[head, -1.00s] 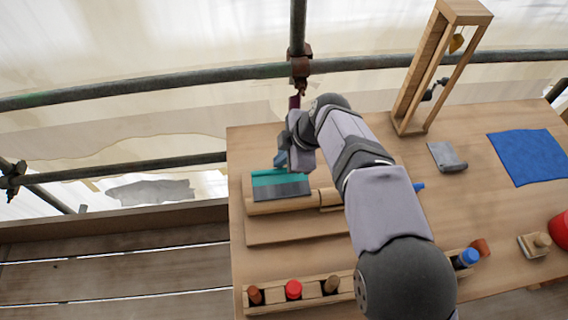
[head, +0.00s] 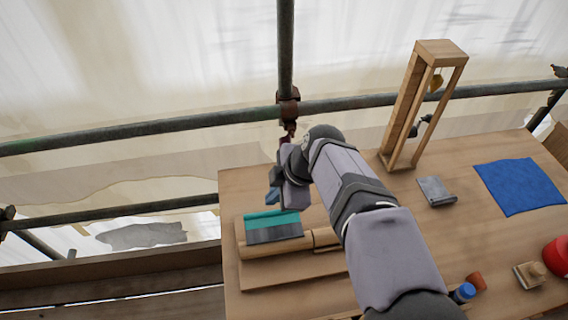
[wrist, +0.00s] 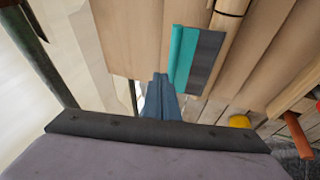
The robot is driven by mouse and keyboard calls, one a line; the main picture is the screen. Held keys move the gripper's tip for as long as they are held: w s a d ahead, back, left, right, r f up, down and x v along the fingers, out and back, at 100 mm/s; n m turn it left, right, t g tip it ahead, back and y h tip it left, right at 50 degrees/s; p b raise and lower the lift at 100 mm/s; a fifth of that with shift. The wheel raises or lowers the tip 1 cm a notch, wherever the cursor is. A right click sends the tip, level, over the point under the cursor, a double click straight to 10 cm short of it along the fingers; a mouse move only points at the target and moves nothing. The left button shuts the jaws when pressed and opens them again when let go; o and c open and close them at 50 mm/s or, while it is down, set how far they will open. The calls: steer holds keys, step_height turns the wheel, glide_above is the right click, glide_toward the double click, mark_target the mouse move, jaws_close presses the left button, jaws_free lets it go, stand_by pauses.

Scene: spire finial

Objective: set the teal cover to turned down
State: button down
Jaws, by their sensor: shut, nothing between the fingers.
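The teal cover (head: 271,220) is a flat piece with a teal strip and a dark grey strip. It lies over the left end of a wooden roll on a board. It also shows in the wrist view (wrist: 184,55), teal on the left and grey on the right. My gripper (head: 272,196) is just behind and above the cover in the head view, apart from it as far as I can tell. In the wrist view my gripper's blue fingers (wrist: 160,80) are together and empty, beside the cover's lower left corner.
A wooden frame (head: 397,120) stands at the back of the table. A grey scraper-like piece (head: 436,191) and a blue cloth (head: 521,186) lie to the right. A red object (head: 558,256) is at the right edge. Metal scaffold tubes (head: 180,124) run behind the table.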

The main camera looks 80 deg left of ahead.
steer(key=w+a+r, duration=0.2)
steer(key=w+r, duration=0.1)
steer(key=r, duration=0.5)
steer(key=shift+r, duration=0.4)
steer(key=shift+r, duration=0.1)
steer(key=d+r+p, duration=0.2)
steer(key=d+r, duration=0.2)
steer(key=r, duration=0.5)
steer(key=p, duration=0.4)
glide_above(269, 216)
steer(key=w+d, duration=0.1)
steer(key=d, duration=0.2)
steer(key=shift+h, duration=0.3)
steer(key=f, duration=1.8)
steer(key=shift+w+a+f, duration=0.1)
steer(key=shift+w+f, duration=0.1)
steer(key=shift+f, duration=0.2)
steer(key=shift+a+f+p, duration=0.65)
steer(key=shift+a+f, duration=0.2)
steer(key=shift+f, duration=0.2)
